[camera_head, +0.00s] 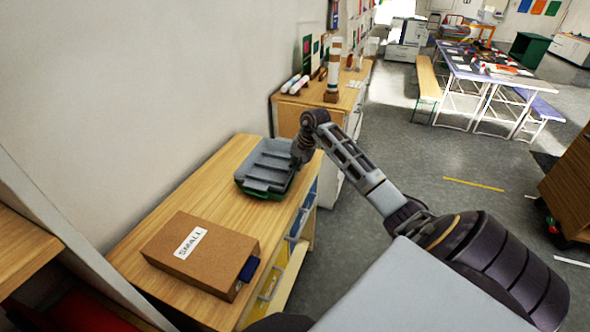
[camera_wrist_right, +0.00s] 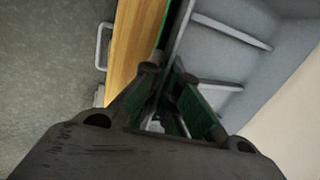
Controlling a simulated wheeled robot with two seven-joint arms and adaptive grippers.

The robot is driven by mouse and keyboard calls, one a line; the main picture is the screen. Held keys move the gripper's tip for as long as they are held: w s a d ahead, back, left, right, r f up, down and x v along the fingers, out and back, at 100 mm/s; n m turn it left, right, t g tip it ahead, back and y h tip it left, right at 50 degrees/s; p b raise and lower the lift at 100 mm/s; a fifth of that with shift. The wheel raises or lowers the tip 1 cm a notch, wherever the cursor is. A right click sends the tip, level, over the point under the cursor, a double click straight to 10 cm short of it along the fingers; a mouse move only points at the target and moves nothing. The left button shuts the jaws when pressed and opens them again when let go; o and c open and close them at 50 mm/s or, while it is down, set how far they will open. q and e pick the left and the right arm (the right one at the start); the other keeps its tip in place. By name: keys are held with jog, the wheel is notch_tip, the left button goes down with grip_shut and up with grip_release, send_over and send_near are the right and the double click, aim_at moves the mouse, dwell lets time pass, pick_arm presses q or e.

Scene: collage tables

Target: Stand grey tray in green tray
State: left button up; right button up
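The grey tray (camera_head: 268,160), with divided compartments, sits in the green tray (camera_head: 262,191) on the wooden cabinet, its floor looking level. The green tray shows mainly as a dark green rim and wall around it. My right gripper (camera_head: 299,158) is at the trays' right side. In the right wrist view, the gripper (camera_wrist_right: 169,78) has its fingertips at the trays' edge, one on each side of the rim, beside the grey tray's inside (camera_wrist_right: 225,60). The gap between them is narrow, and their grip on the wall is unclear. My left gripper is not in view.
A brown box labelled SMALL (camera_head: 200,253) lies on the near part of the cabinet top (camera_head: 160,215). A wall (camera_head: 130,100) rises along the left. A farther cabinet (camera_head: 290,115) carries bottles and other items. Open floor lies to the right.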

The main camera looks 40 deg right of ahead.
jog(key=o, duration=0.4)
jog(key=shift+s+a+f, duration=0.2)
jog(key=shift+a+f, duration=0.1)
jog(key=shift+f, duration=0.45)
jog(key=shift+w+f, duration=0.1)
jog(key=shift+w, duration=0.2)
jog(key=shift+d+r, duration=0.1)
jog(key=shift+r, duration=0.25)
jog(key=shift+r, duration=0.15)
